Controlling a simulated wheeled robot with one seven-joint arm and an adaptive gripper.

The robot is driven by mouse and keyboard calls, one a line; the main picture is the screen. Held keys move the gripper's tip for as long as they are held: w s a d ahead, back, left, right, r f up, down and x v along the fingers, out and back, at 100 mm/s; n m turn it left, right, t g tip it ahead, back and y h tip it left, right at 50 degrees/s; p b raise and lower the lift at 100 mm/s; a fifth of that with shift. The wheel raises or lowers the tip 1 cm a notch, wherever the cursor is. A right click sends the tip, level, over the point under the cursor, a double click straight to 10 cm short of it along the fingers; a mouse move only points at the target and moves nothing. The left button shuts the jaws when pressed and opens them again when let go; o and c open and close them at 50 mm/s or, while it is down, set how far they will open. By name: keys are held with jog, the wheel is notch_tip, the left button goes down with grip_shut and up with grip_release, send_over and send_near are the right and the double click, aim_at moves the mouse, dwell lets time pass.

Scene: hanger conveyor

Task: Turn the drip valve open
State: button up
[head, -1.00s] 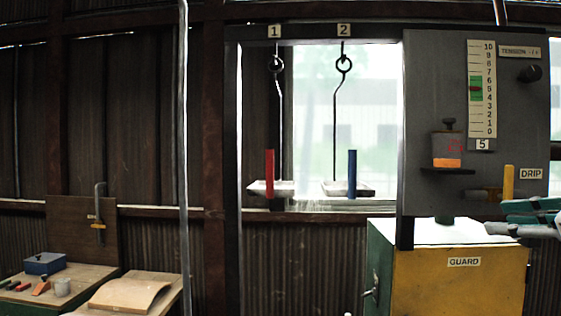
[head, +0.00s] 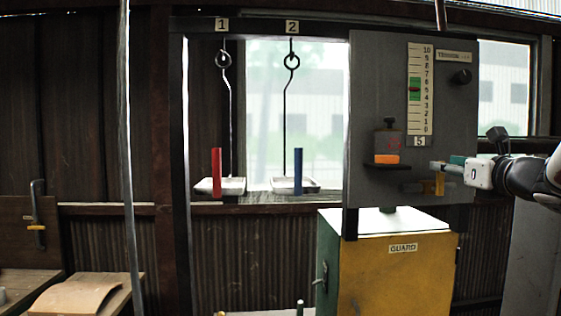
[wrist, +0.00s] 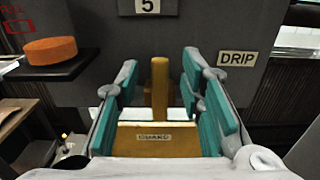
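The drip valve's yellow lever (wrist: 160,84) stands upright in the wrist view, below the number 5 plate and left of the DRIP label (wrist: 237,58). My gripper (wrist: 158,92) is open, with one teal-padded finger on each side of the lever and a visible gap on both sides. I cannot tell how deep the lever sits between the fingers. In the head view my gripper (head: 438,168) comes in from the right at the lever (head: 439,184) and partly covers it. The DRIP label is hidden there.
An orange block (wrist: 55,50) sits on a small dark shelf left of the valve. The yellow GUARD box (head: 400,280) stands below the panel (head: 375,75). Two hanging trays (head: 233,186) (head: 310,186) with a red and a blue rod are further left.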

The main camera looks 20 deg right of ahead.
jog(key=shift+x, duration=1.5)
grip_shut()
